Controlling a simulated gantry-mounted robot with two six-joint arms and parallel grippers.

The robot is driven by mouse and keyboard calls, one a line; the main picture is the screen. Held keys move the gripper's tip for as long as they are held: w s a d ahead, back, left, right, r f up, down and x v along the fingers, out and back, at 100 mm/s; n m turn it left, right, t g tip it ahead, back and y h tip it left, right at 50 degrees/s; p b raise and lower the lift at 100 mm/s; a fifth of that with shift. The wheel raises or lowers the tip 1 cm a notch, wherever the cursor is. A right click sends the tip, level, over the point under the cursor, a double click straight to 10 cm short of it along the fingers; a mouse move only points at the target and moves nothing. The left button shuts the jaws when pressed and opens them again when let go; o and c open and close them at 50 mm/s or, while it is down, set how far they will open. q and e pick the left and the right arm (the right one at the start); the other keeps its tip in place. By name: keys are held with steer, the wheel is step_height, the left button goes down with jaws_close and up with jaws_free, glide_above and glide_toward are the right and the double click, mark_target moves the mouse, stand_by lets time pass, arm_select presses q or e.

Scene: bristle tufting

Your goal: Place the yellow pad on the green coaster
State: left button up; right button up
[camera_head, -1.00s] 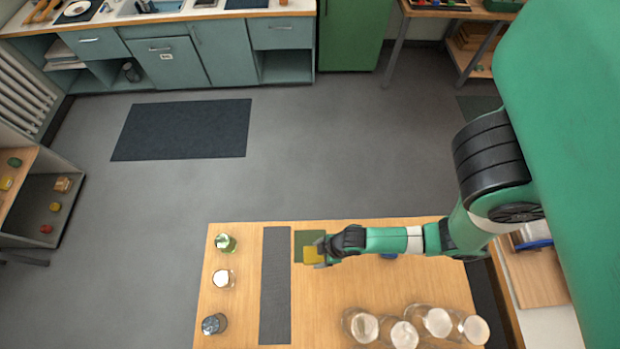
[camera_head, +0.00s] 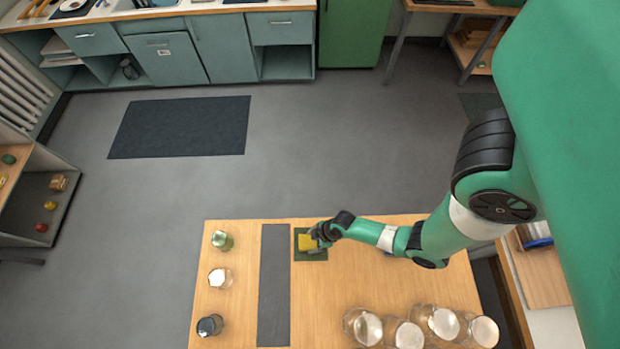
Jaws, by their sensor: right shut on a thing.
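The yellow pad (camera_head: 306,242) shows at the end of my right arm, over the green coaster (camera_head: 309,256). The coaster is a dark green square on the wooden table, just right of a long grey mat. My right gripper (camera_head: 312,241) is shut on the pad and covers its right part. I cannot tell whether the pad touches the coaster or is held just above it. My left gripper is not in view.
A grey mat (camera_head: 274,290) runs down the wooden table (camera_head: 340,295). Several jars (camera_head: 220,278) stand along its left side. Several glass jars with pale tops (camera_head: 405,334) stand at the front right. The table's middle is clear.

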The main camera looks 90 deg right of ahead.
steer(key=shift+f, duration=0.2)
steer(key=o, duration=1.1)
steer(key=shift+r, duration=0.25)
steer(key=p+v, duration=0.5)
steer(key=v, duration=0.7)
